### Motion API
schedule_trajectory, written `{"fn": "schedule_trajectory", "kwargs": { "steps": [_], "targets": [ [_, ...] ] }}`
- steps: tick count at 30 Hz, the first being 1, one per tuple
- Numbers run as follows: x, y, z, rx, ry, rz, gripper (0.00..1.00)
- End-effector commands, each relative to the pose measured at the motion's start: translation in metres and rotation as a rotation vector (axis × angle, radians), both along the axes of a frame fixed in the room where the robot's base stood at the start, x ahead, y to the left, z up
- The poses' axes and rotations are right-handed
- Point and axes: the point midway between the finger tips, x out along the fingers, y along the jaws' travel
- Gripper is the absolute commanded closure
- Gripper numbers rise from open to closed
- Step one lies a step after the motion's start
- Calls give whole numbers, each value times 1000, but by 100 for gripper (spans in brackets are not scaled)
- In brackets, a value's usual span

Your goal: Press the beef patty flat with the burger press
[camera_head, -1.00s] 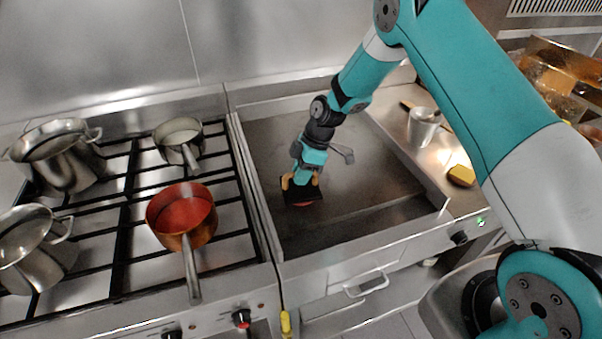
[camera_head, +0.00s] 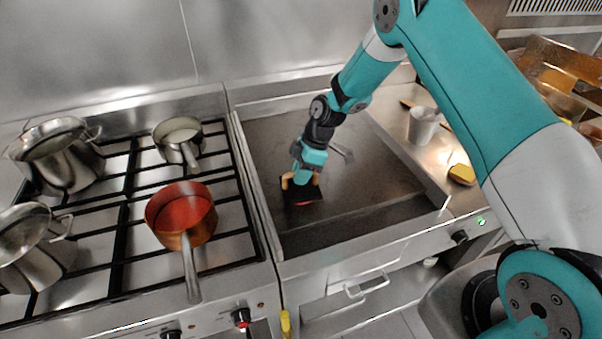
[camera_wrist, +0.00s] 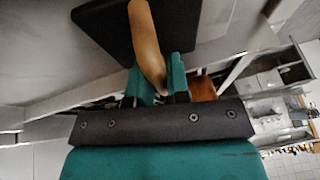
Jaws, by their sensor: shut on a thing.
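My gripper (camera_head: 303,176) is shut on the wooden handle of the burger press (camera_head: 302,194), over the left part of the griddle. The press has a dark square plate. In the wrist view, the tan handle (camera_wrist: 146,45) sits between the teal fingers (camera_wrist: 160,78), and the dark press plate (camera_wrist: 100,28) is beyond it. A sliver of the reddish beef patty (camera_head: 304,203) shows at the near edge of the plate; the rest is hidden under the press. I cannot tell how flat the patty is.
The griddle (camera_head: 385,185) is mostly clear, with a metal utensil (camera_head: 342,152) behind my gripper. A stove with a copper pan (camera_head: 181,230) and several steel pots stands left. A metal cup (camera_head: 422,125) and a yellow sponge (camera_head: 462,174) are on the right counter.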

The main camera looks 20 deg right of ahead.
Motion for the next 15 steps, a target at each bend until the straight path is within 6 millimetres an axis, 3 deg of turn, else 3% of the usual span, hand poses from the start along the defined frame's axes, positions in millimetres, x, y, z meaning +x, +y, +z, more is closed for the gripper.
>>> {"fn": "schedule_trajectory", "kwargs": {
  "steps": [5, 15],
  "targets": [
    [-1, 0, 0, -2, 3, -1, 100],
    [0, 0, 26, -1, 1, -1, 100]
  ]
}}
